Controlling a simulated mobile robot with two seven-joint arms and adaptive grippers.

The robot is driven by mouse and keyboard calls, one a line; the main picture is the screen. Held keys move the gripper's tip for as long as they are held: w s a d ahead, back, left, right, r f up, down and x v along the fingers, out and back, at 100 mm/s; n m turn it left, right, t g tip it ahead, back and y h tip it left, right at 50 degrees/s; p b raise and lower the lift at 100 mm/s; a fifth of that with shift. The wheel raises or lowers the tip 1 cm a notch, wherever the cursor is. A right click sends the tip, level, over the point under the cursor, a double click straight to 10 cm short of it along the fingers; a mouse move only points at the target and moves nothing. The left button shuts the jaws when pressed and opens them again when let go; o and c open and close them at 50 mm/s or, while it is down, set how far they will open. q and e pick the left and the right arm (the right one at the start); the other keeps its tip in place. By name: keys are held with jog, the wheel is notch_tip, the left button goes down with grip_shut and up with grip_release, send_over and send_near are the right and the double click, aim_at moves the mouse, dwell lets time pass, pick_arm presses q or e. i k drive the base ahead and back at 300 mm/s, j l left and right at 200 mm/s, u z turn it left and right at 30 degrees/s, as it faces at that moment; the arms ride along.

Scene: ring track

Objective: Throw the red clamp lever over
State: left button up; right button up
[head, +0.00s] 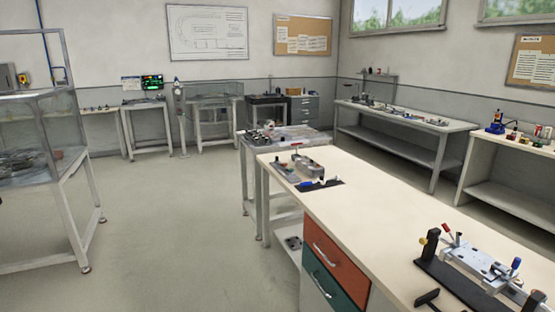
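A metal clamp fixture (477,265) lies on a black base plate at the near right of the long bench. A small red-tipped lever (447,229) stands tilted at its left end, beside a black upright post with a yellow knob (424,241). A blue-tipped lever (516,264) stands at its right end. A second, smaller fixture (307,168) farther along the bench also has a small red part (295,147) on top and a blue part near its front. I cannot tell which red part is the clamp lever. Neither of my grippers shows.
The cream bench top (370,205) is clear between the two fixtures. Orange and green drawers (335,262) are under its left side. A glass-walled stand (40,150) is at left. Side benches (400,120) line the back right. The grey floor (180,220) at left is open.

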aim_at(516, 264)
jog(key=i+l+z, duration=0.1)
jog(key=z, duration=0.3)
jog(key=i+z, duration=0.25)
jog(key=z, duration=0.2)
jog(key=i+j+z, duration=0.1)
jog(key=z, duration=0.3)
jog(key=i, duration=0.1)
